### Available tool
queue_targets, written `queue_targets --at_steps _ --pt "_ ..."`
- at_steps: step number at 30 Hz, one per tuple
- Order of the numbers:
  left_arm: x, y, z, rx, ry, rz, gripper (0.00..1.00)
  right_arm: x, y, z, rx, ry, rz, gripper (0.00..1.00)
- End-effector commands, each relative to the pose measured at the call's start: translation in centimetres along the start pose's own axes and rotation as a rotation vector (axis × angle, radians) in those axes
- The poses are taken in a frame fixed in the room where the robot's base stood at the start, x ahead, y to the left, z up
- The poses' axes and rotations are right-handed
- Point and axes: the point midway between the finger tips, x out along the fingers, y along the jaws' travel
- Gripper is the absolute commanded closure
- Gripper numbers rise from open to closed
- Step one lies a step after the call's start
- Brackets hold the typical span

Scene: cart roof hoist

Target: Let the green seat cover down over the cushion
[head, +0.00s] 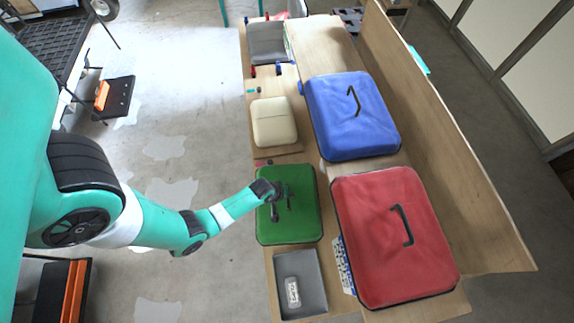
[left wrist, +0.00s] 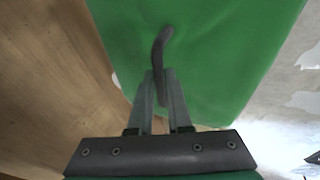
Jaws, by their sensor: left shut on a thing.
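The green seat cover (head: 302,222) is over the near part of the wooden bench, between the cream cushion and a grey tray. Its dark handle (left wrist: 161,45) stands up from its top. My left gripper (head: 282,197) is shut on this handle; in the left wrist view its two fingers (left wrist: 160,85) close around the handle's lower part. A cream cushion (head: 274,122) lies uncovered just beyond the green cover. Whatever is under the green cover is hidden, and I cannot tell whether the cover hangs or rests. My right gripper is not in view.
A blue cover (head: 350,125) and a red cover (head: 385,255) with dark handles stand to the right. A grey tray (head: 315,270) with a small labelled item is at the near end. Another grey tray (head: 266,42) is at the far end. A wooden panel (head: 450,130) runs along the right.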

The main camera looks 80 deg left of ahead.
Motion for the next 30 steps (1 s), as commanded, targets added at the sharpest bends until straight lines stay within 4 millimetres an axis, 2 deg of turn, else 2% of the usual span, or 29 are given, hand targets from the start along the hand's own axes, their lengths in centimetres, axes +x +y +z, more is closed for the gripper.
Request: queue_targets --at_steps 1,21,30 --pt "1.0 -0.4 0.2 0.0 0.001 0.001 1.0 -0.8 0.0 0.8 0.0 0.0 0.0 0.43" --pt "7.2 -2.8 1.6 0.0 0.0 0.001 1.0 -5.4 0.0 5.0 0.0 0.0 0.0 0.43" --pt "7.9 -3.1 1.8 0.0 0.001 0.001 1.0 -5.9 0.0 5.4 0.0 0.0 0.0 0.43"
